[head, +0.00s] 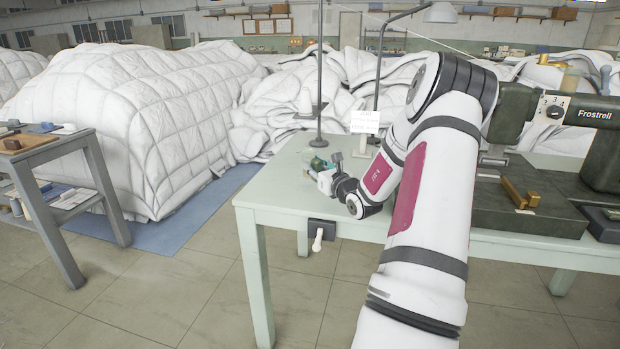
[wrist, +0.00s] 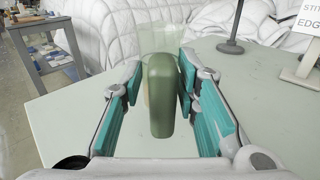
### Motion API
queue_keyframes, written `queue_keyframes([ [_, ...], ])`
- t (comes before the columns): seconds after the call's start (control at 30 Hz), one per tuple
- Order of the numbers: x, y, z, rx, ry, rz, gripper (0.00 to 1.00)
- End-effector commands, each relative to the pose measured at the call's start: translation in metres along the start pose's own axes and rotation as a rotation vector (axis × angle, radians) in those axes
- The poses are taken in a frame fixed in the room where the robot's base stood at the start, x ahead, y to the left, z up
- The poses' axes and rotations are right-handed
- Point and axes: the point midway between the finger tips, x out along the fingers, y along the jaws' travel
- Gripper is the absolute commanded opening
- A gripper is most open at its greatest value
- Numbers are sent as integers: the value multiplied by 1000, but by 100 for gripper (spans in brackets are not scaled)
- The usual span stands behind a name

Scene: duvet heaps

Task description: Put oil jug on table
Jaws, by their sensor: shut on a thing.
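The oil jug (wrist: 160,95) is in the middle of the wrist view. It shows a solid, rounded green part towards me and pale see-through green behind it. My gripper (wrist: 161,82) has its teal-padded fingers on both sides of the solid green part and is shut on it. In the head view the jug (head: 317,163) is a small green shape just beyond my gripper (head: 328,172), partly hidden by it. The jug is over the pale green table (head: 275,190), near its left end. I cannot tell whether its base touches the tabletop.
A lamp stand (head: 319,95) and a white sign (head: 365,122) stand behind the jug. A sewing machine (head: 575,115) and dark base (head: 520,205) fill the table's right. White duvet heaps (head: 130,110) lie behind. A grey side table (head: 60,190) is left.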

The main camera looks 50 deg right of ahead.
Motion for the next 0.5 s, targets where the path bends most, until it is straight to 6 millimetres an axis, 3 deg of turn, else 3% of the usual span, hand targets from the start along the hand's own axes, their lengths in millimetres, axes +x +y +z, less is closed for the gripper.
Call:
queue_keyframes([
  [0.2, 24, 0, -2, -1, 0, 2, 0],
  [0.33, 26, -1, -7, 0, 0, 1, 0],
  [0.5, 26, -2, -30, 1, 2, -1, 0],
])
